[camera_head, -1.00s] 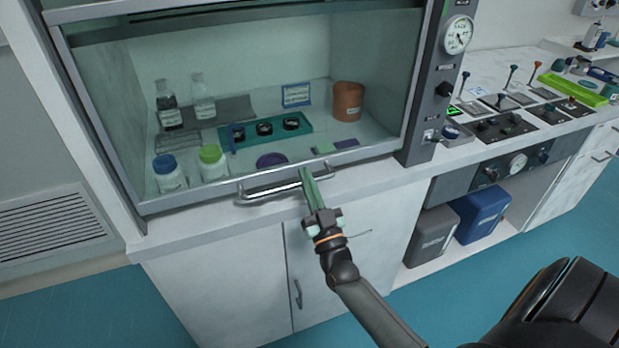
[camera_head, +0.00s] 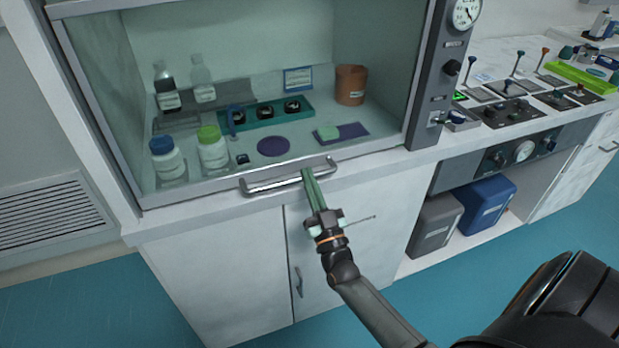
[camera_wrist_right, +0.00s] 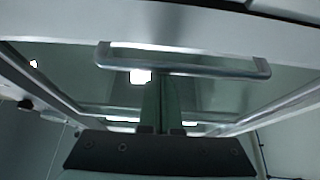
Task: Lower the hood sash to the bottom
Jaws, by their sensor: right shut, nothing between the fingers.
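The hood sash (camera_head: 300,163) is a glass pane with a grey bottom bar, low in front of the hood's counter. I cannot tell whether the bar touches the counter. A silver bar handle (camera_head: 262,186) sits on the front of the bottom bar; it also spans the upper middle of the right wrist view (camera_wrist_right: 215,67). My right gripper (camera_head: 307,174) is shut and empty, its green fingertips at the handle, right of its middle. In the right wrist view the fingers (camera_wrist_right: 160,85) end at the handle bar; exact contact is unclear. My left gripper is out of view.
Behind the glass stand bottles (camera_head: 213,150), a teal rack (camera_head: 250,120) and a brown pot (camera_head: 350,85). A control post (camera_head: 432,90) borders the hood on the right. Cabinet doors (camera_head: 225,275) are below; blue and grey bins (camera_head: 485,210) sit to the right.

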